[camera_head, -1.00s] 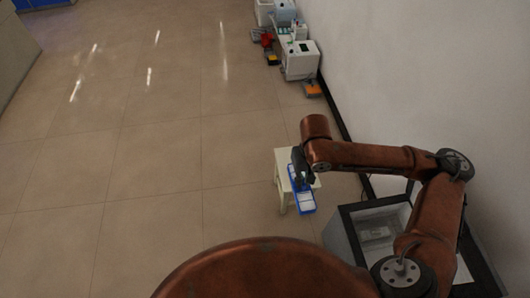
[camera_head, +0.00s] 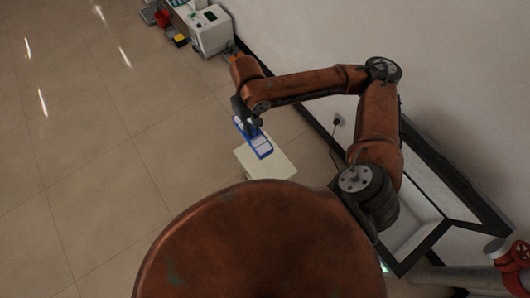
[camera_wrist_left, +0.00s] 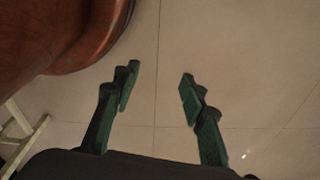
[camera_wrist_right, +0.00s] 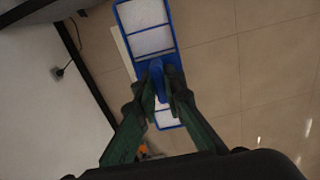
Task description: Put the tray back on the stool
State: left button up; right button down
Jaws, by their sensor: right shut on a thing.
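The blue tray (camera_head: 257,143) with pale compartments shows over the far edge of the white stool (camera_head: 266,164) in the head view. My right gripper (camera_head: 249,124) is at the tray's middle. In the right wrist view the tray (camera_wrist_right: 147,41) runs lengthwise past my right gripper (camera_wrist_right: 163,82), whose fingers are shut on its middle part. A pale strip beside the tray there may be the stool. I cannot tell whether the tray touches the stool top. My left gripper (camera_wrist_left: 158,88) is open and empty above the floor, seen only in the left wrist view.
A glass-topped dark-framed box (camera_head: 420,215) stands right of the stool by the wall. White machines (camera_head: 208,29) stand along the wall at the back. A red valve (camera_head: 512,262) and pipe are at the lower right. The floor at left is clear.

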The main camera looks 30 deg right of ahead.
jog(key=d+f+n+b, duration=0.3)
jog(key=f+n+b, duration=0.2)
jog(key=f+n, duration=0.55)
jog(key=s+d+f+n+b, duration=0.1)
jog(key=d+f+n+b, duration=0.1)
jog(key=f+n+b, duration=0.8)
jog(key=d+f+n+b, duration=0.1)
jog(key=d+f+n, duration=0.2)
jog(key=f+n, duration=0.75)
jog(key=n+b, duration=0.5)
jog(key=b, duration=0.5)
send_near(269, 158)
notch_tip(269, 158, down, 3)
jog(key=shift+r+b, duration=0.1)
jog(key=shift+b, duration=0.35)
pick_arm(q)
jog(key=s+f+g, duration=0.1)
jog(key=s+f, duration=0.3)
jog(key=f, duration=0.9)
jog(key=s+f+g, duration=0.1)
jog(key=s+f, duration=0.4)
jog(key=f, duration=0.8)
jog(key=shift+f, duration=0.35)
jog(key=shift+d, duration=0.1)
